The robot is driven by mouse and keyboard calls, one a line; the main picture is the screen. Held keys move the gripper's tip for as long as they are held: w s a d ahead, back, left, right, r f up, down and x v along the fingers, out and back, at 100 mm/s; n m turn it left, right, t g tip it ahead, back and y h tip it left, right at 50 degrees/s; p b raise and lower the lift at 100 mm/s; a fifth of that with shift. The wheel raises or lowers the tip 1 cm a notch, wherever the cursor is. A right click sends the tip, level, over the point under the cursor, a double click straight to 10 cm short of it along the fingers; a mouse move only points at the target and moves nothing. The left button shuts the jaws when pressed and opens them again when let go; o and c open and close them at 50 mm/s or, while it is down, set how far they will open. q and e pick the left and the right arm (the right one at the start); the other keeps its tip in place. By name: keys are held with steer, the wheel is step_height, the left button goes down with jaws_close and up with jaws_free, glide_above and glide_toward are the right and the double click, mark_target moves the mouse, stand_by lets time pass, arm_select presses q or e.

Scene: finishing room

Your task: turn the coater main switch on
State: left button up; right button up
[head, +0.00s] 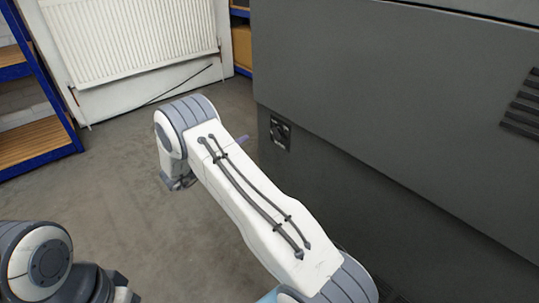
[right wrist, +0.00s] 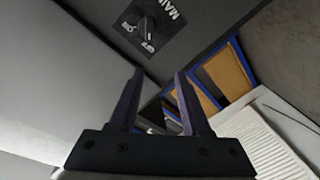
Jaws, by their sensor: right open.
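The coater main switch (head: 280,131) is a small black plate with a dark knob, low on the left end of the dark grey coater (head: 390,85). In the right wrist view the switch (right wrist: 147,24) is at the top, with white lettering that begins "MAI"; I cannot tell the knob's setting. My right gripper (right wrist: 160,71) is open and empty, its fingertips apart from the switch and below it in that view. In the head view only a bit of my right gripper (head: 243,139) shows past my arm, left of the switch. My left arm shows at lower left; its gripper is not clearly seen.
A white radiator (head: 130,40) is on the back wall. A blue shelf rack with wooden boards (head: 32,142) stands at the left, and another blue rack (head: 241,45) is behind the coater. The grey floor (head: 130,170) between the racks and the coater is clear.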

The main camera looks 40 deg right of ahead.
mark_target(273, 135)
steer(key=d+b, duration=0.1)
steer(key=d, duration=0.3)
steer(key=s+d+f+g+b, duration=0.1)
steer(key=d, duration=0.3)
steer(key=d+f+g+h+b, duration=0.1)
steer(key=d, duration=0.3)
steer(key=shift+s+m+b, duration=0.3)
steer(key=shift+b, duration=0.1)
arm_select(q)
step_height(273, 135, down, 5)
steer(key=shift+r, duration=0.1)
arm_select(e)
jaws_close()
